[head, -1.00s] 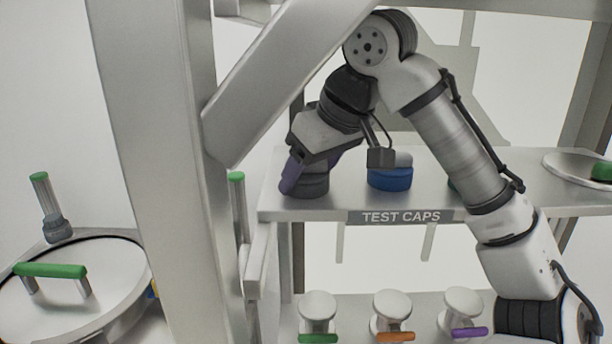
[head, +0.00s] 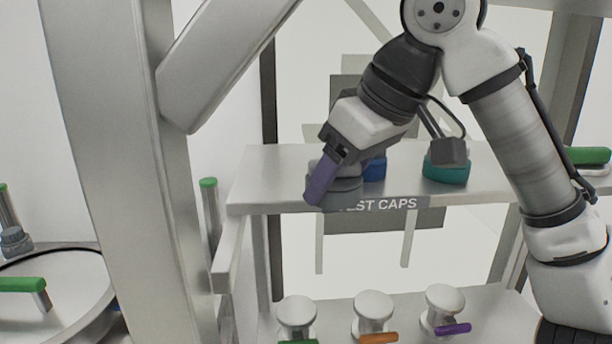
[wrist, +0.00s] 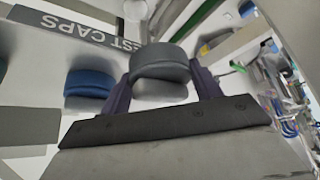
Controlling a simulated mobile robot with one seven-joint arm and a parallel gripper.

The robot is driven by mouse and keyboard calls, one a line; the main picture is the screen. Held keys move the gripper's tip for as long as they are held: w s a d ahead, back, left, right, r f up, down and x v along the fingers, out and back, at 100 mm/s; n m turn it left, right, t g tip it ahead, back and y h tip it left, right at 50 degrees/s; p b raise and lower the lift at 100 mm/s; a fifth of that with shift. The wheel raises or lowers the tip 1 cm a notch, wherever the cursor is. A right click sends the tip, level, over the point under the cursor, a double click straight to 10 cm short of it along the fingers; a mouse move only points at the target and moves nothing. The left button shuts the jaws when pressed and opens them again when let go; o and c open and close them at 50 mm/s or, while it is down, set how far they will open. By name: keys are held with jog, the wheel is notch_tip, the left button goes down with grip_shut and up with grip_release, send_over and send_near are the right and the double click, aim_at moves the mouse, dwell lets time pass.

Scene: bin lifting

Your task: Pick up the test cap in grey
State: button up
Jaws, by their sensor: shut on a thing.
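The grey test cap (head: 346,186) is between the purple fingers of my gripper (head: 328,182), over the front part of the shelf marked TEST CAPS. In the wrist view the grey cap (wrist: 160,66) sits between both fingers of my gripper (wrist: 160,90), which is shut on it. In the head view I cannot tell for sure whether the cap is clear of the shelf (head: 262,190). A blue cap (head: 374,168) stands behind it, partly hidden by the gripper. It also shows in the wrist view (wrist: 90,86).
A teal cap (head: 446,170) stands on the shelf to the right. A slanted beam and a thick post (head: 125,170) stand left of the shelf. Below are knobs with green, orange (head: 377,338) and purple handles. A round lid with a green handle (head: 22,284) is at lower left.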

jog(key=s+d+b, duration=0.1)
jog(key=s+d, duration=0.4)
jog(key=shift+s+d, duration=0.35)
jog(key=shift+s, duration=0.05)
jog(key=shift+r, duration=0.15)
